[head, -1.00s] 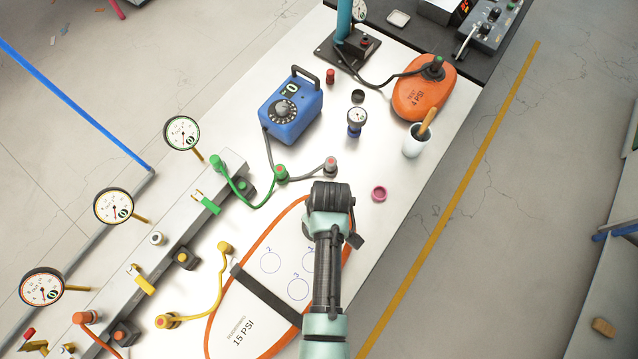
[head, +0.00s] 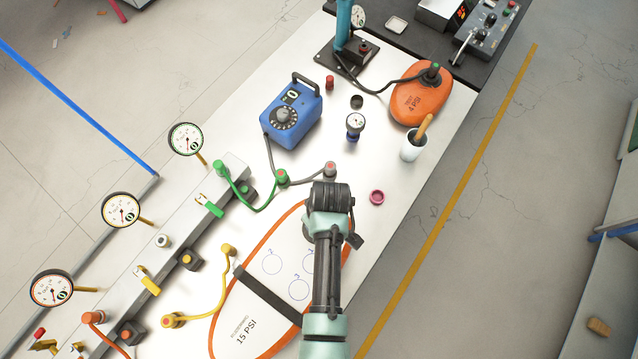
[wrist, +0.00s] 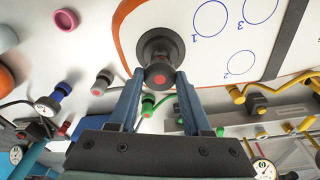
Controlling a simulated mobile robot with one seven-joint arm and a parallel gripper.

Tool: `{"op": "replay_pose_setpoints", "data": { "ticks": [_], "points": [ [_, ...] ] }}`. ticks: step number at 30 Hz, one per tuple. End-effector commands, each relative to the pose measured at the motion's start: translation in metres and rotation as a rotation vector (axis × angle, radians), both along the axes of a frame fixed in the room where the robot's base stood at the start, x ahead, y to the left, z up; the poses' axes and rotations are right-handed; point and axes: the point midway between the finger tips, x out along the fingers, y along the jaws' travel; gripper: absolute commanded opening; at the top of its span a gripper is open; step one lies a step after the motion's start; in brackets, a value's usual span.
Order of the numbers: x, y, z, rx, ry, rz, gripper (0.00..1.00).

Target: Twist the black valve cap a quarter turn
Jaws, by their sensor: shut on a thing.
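In the wrist view, the black valve cap (wrist: 158,76) has a red mark on its end. It sits at a round dark valve base (wrist: 160,42) near the orange-edged end of the white board (wrist: 213,58). My gripper (wrist: 160,74) has its two blue fingers on either side of the cap and is shut on it. In the head view, the board (head: 262,308) reads 15 PSI, and my arm hides the cap and the fingertips.
A pink ring (head: 377,198) lies right of my arm. A grey hose end (head: 330,169) and a green one (head: 282,178) lie close to the board's tip. A blue pump box (head: 291,112) and a white cup (head: 412,148) stand farther back.

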Motion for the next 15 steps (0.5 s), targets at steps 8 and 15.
{"op": "replay_pose_setpoints", "data": {
  "ticks": [8,15],
  "points": [
    [0.0,0.0,0.0054,0.0,0.0,0.0,0.0],
    [0.0001,0.0,0.0075,0.0,0.0,0.0,0.0]
  ]
}}
